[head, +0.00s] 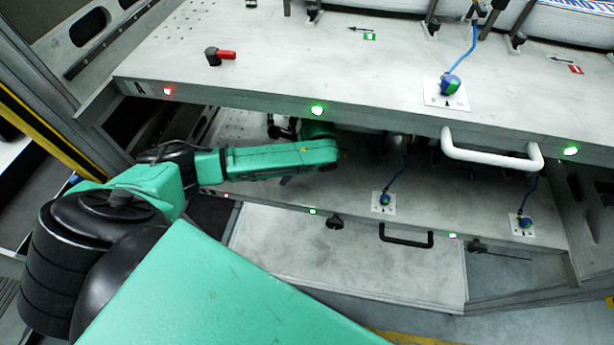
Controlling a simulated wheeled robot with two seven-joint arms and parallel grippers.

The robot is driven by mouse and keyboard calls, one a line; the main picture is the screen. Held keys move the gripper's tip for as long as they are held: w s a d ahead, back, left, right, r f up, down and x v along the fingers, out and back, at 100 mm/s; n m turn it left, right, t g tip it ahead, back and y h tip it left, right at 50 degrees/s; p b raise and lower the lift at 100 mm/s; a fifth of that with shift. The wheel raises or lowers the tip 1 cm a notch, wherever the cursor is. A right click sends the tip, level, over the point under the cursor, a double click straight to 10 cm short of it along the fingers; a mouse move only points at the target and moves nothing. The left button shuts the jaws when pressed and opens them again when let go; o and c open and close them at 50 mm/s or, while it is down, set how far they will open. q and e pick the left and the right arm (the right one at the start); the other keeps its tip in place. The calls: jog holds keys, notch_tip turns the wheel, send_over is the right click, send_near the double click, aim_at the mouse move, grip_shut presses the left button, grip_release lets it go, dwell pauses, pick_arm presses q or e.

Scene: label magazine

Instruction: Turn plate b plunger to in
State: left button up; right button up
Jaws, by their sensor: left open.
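The lower plate (345,190) lies under the upper plate and looks like plate b, though I cannot read a letter on it. Its plunger is not clearly visible; the upper plate's edge and my left arm cover much of its left part. My left arm reaches in from the left between the two plates. My left gripper (273,127) is open, mostly hidden behind my forearm and under the upper plate's front edge. I cannot tell whether it touches anything. My right gripper is out of view.
The upper plate (290,65), marked A, carries a red-handled plunger (222,55), a blue-cabled connector (450,86) and a white handle (490,155). The gap between plates is narrow.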

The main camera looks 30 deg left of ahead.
pick_arm(q)
jog(key=d, duration=0.1)
jog(key=w+d+b, duration=0.1)
jog(key=d, duration=0.2)
jog(key=shift+w+d+f, duration=0.15)
jog(key=shift+w+d, duration=0.1)
jog(key=shift+d, duration=0.15)
jog(key=shift+d+b, duration=0.3)
jog(key=shift+d, duration=0.1)
jog(key=shift+d, duration=0.1)
